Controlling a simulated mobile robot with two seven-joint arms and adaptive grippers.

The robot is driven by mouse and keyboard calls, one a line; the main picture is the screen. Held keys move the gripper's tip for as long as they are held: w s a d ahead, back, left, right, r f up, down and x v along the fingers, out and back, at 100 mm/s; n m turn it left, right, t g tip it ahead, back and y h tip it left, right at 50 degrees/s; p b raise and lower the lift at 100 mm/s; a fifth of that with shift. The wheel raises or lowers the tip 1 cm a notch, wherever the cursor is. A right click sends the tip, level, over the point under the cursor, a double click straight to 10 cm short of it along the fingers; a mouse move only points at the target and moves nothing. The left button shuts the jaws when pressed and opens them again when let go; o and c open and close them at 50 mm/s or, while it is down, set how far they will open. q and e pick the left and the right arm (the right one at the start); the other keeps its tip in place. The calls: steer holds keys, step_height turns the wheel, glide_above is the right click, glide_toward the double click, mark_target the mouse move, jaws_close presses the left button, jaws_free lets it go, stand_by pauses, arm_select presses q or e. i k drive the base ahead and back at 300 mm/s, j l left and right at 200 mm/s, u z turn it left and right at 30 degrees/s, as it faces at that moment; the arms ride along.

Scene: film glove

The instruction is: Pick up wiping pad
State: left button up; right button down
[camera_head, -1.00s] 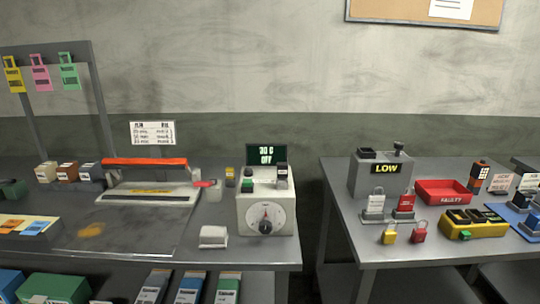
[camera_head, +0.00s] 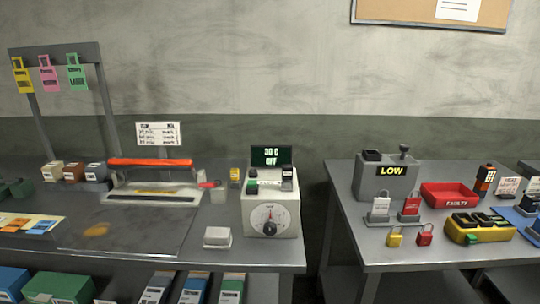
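A small pale, whitish block that looks like the wiping pad (camera_head: 217,238) lies on the left workbench (camera_head: 130,258). It sits near the front edge, just left of the white dial unit (camera_head: 271,214), with a small gap between them. Nothing covers the pad. Neither of my grippers shows in the head view.
Behind the pad stand a sealer with a red-orange bar (camera_head: 150,162) and a small cup (camera_head: 219,194). An orange smear (camera_head: 96,230) marks the bench's left part. A gap separates the right table (camera_head: 345,232), which holds padlocks, a red tray (camera_head: 449,194) and a yellow case (camera_head: 480,229).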

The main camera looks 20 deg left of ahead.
mark_target(215, 238)
steer(key=u, duration=1.3)
